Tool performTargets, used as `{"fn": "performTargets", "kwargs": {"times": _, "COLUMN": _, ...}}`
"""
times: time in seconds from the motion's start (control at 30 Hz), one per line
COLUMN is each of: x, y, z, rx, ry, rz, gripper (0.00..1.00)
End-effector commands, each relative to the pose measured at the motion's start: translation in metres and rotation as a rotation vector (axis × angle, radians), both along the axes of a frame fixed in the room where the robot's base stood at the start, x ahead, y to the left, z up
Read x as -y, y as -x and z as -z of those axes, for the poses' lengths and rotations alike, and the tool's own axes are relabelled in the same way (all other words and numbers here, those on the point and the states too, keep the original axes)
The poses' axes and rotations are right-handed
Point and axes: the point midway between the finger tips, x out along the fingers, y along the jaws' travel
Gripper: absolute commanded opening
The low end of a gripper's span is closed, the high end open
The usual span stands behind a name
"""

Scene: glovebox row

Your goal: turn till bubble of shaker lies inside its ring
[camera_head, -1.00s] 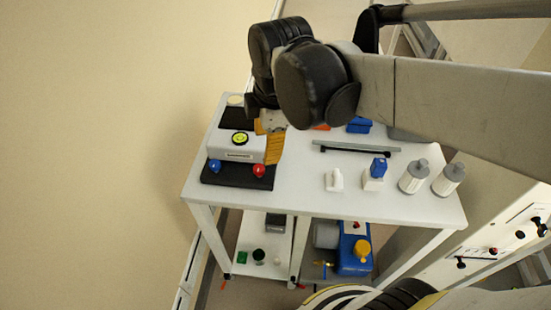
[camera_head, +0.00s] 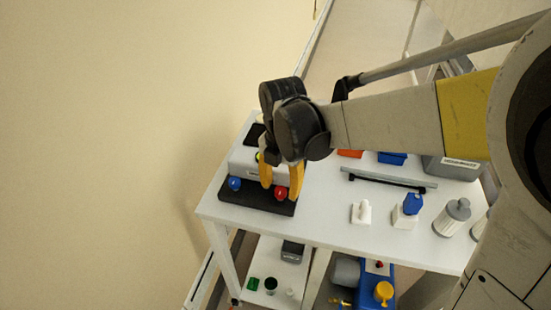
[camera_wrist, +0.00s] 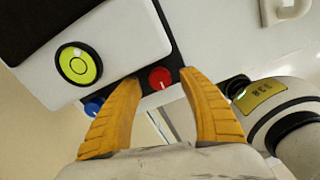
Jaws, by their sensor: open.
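The shaker (camera_head: 244,160) is a white box on a black base at the table's left end. Contact is not visible.
On the white table (camera_head: 325,223) stand a white bottle (camera_head: 361,212), a blue-topped bottle (camera_head: 408,210), a grey-white bottle (camera_head: 452,218), a dark bar (camera_head: 388,183) and a blue bin (camera_head: 392,158). A lower shelf holds small items. A wall is at left.

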Motion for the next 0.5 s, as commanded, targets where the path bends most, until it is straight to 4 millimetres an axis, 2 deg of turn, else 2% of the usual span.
{"fn": "performTargets", "kwargs": {"times": 0.03, "x": -0.0001, "y": -0.0004, "z": 0.0077, "rx": 0.0, "ry": 0.0, "rz": 0.0, "gripper": 0.5}}
{"fn": "performTargets", "kwargs": {"times": 0.13, "x": 0.0, "y": -0.0002, "z": 0.0138, "rx": 0.0, "ry": 0.0, "rz": 0.001, "gripper": 0.5}}
{"fn": "performTargets", "kwargs": {"times": 0.43, "x": 0.0001, "y": -0.0002, "z": 0.015, "rx": 0.0, "ry": 0.0, "rz": 0.001, "gripper": 0.5}}
{"fn": "performTargets", "kwargs": {"times": 0.47, "x": 0.0001, "y": -0.0002, "z": 0.0149, "rx": 0.0, "ry": 0.0, "rz": 0.001, "gripper": 0.45}}
{"fn": "performTargets", "kwargs": {"times": 0.5, "x": 0.0001, "y": -0.0002, "z": 0.0149, "rx": 0.0, "ry": 0.0, "rz": 0.001, "gripper": 0.33}}
